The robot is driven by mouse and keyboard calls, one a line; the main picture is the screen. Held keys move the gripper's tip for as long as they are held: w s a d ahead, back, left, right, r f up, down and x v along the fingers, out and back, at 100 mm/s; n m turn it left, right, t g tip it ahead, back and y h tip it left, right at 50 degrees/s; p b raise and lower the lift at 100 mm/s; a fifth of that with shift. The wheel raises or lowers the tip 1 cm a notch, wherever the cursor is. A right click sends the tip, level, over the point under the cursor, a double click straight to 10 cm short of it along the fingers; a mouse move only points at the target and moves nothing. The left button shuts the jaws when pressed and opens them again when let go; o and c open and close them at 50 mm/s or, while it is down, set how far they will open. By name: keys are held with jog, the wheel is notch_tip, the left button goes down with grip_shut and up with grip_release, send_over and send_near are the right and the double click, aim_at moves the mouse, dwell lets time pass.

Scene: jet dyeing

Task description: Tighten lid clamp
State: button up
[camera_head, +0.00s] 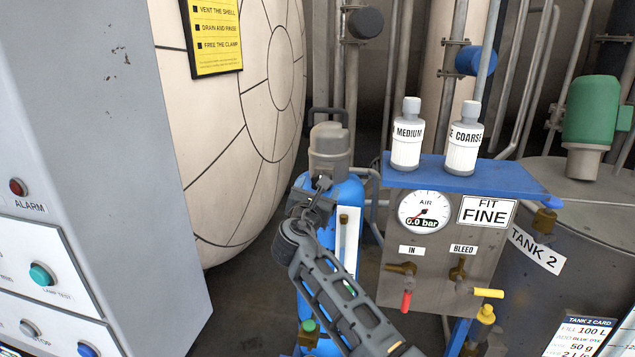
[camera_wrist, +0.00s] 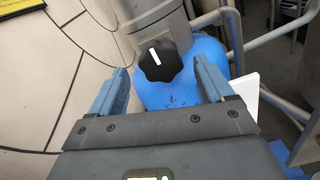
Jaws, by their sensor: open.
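A blue vessel (camera_head: 348,188) with a grey lid (camera_head: 329,140) and a dark handle stands in the middle of the head view. In the wrist view, a black lobed knob (camera_wrist: 170,66) with a white stripe sits at the grey lid above the vessel's blue shoulder (camera_wrist: 170,93); it looks like the lid clamp knob. My gripper (camera_head: 315,196) is at the vessel's top front, its jaws hiding part of it. In the wrist view my gripper (camera_wrist: 162,82) is open and empty, with the knob between and slightly beyond the fingertips, apparently untouched.
A grey control cabinet (camera_head: 90,130) stands at left, with a large cream shell (camera_head: 215,150) behind. A panel (camera_head: 395,275) with an air gauge (camera_head: 424,211), two valves and two bottles is close at right. Pipes (camera_wrist: 275,38) run right of the vessel.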

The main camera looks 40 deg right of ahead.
jog(key=shift+x, duration=2.1)
jog(key=shift+c, duration=0.2)
jog(key=c, duration=1)
